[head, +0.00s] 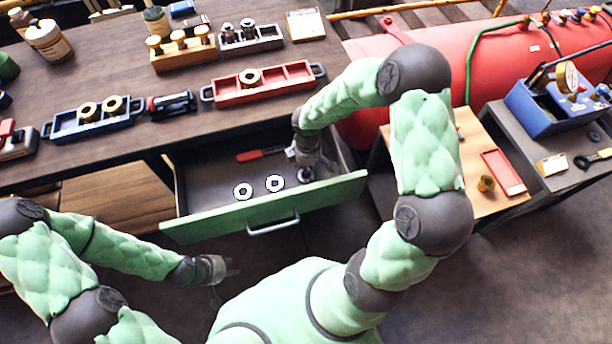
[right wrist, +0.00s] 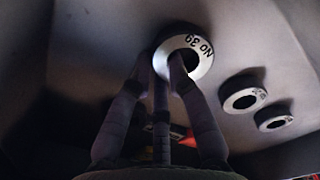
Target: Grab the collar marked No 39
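The collar marked No 39 (right wrist: 203,66) is a pale ring with a dark hole, in the open green-fronted drawer (head: 330,190). In the head view it (head: 305,175) is the rightmost of the rings. My right gripper (right wrist: 160,62) is at this collar: one finger reaches into or over its hole, the others are outside its left edge. Whether they press on it cannot be told. Two similar collars, one left (head: 243,191) and one in the middle (head: 275,183), lie apart from it; their markings are too small to read. My left gripper (head: 220,268) is empty with fingers apart, in front of the drawer.
A red-handled tool (head: 262,154) lies at the back of the drawer. The bench above holds a red tray (head: 228,95), a blue tray (head: 68,131) and a wooden block with brass parts (head: 168,63). A red tank (head: 445,65) and a side table (head: 478,205) stand right.

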